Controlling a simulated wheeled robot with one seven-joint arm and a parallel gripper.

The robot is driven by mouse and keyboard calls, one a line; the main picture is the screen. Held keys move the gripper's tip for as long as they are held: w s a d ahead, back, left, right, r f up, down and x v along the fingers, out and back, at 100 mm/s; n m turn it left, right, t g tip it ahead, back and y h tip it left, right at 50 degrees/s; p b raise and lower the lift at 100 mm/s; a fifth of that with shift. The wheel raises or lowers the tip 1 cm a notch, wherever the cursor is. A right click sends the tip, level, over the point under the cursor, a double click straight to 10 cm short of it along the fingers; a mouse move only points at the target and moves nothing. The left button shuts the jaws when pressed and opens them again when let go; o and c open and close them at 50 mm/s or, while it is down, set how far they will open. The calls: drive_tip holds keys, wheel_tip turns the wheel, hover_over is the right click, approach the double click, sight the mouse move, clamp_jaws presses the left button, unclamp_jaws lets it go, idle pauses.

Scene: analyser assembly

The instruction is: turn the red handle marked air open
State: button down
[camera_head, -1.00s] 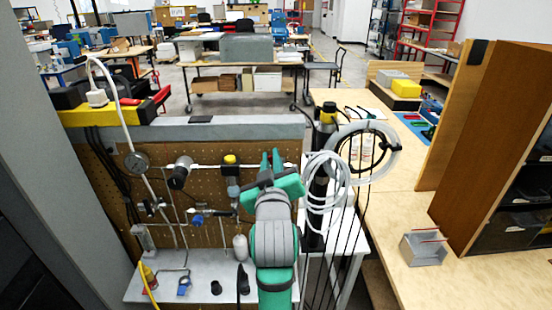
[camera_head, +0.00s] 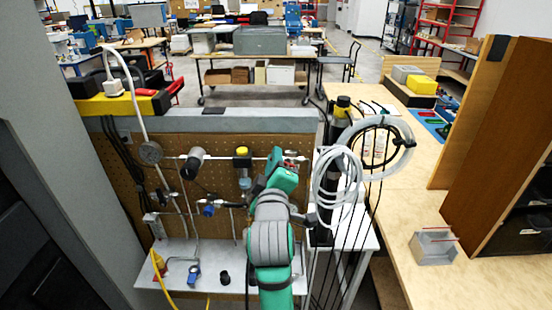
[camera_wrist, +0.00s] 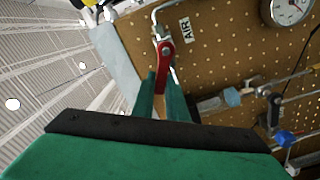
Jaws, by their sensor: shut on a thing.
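The red handle (camera_wrist: 163,66) shows in the wrist view below a bent metal pipe, beside a white label marked AIR (camera_wrist: 185,27). My gripper (camera_wrist: 161,80) has its two green fingers on either side of the handle's lower part and is shut on it. In the head view my gripper (camera_head: 278,160) is at the upper right of the pegboard panel (camera_head: 220,172), and the handle is mostly hidden there.
A pressure gauge (camera_head: 150,152), a blue valve (camera_head: 209,210) and thin pipes are on the panel to the left. Coiled white hose (camera_head: 338,180) and black cables hang close on the right. A grey shelf (camera_head: 225,278) with small parts lies below.

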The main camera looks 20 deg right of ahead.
idle(0.4)
drive_tip(key=c, duration=1.8)
unclamp_jaws()
drive_tip(key=shift+o, duration=0.2)
drive_tip(key=shift+a, duration=0.2)
